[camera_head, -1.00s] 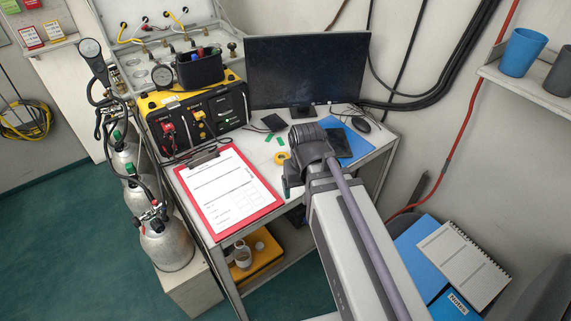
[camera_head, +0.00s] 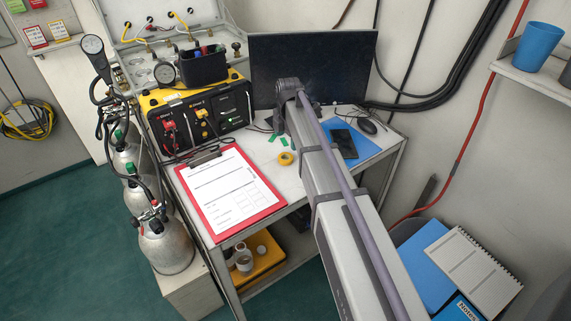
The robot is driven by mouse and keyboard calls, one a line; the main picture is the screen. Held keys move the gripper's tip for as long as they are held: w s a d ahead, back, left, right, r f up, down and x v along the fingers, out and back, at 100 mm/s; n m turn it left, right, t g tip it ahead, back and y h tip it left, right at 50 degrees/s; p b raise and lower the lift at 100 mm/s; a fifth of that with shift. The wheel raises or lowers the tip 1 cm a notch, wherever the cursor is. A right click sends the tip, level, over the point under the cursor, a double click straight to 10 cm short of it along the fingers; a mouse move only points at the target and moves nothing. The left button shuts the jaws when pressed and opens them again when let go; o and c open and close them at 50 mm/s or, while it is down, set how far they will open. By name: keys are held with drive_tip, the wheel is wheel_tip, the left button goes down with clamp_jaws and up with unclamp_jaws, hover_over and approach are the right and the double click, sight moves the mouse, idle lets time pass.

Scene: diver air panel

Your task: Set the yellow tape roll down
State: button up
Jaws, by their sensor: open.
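The yellow tape roll (camera_head: 286,158) lies flat on the white desk, just right of the red clipboard and left of my arm. My gripper (camera_head: 278,122) is up by the lower left of the monitor, beyond the tape roll in the picture and apart from it. It is open, with nothing seen in it. The wrist and arm hide part of the jaws.
The clipboard (camera_head: 232,190) fills the desk's front left. A yellow-and-black panel (camera_head: 205,118) and the monitor (camera_head: 312,68) stand behind. A blue folder (camera_head: 362,149) with a dark phone (camera_head: 343,143) and a mouse (camera_head: 368,127) lie right of my arm.

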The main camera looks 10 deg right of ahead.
sight(286, 160)
drive_tip(key=f+b, duration=0.4)
drive_tip(key=f, duration=0.1)
drive_tip(key=f+b, duration=0.2)
drive_tip(key=f, duration=0.1)
drive_tip(key=shift+a+f+b, duration=0.25)
drive_tip(key=shift+b, duration=0.15)
drive_tip(key=shift+r, duration=0.2)
drive_tip(key=c, duration=1)
wheel_tip(286, 160, up, 10)
drive_tip(key=p, duration=1)
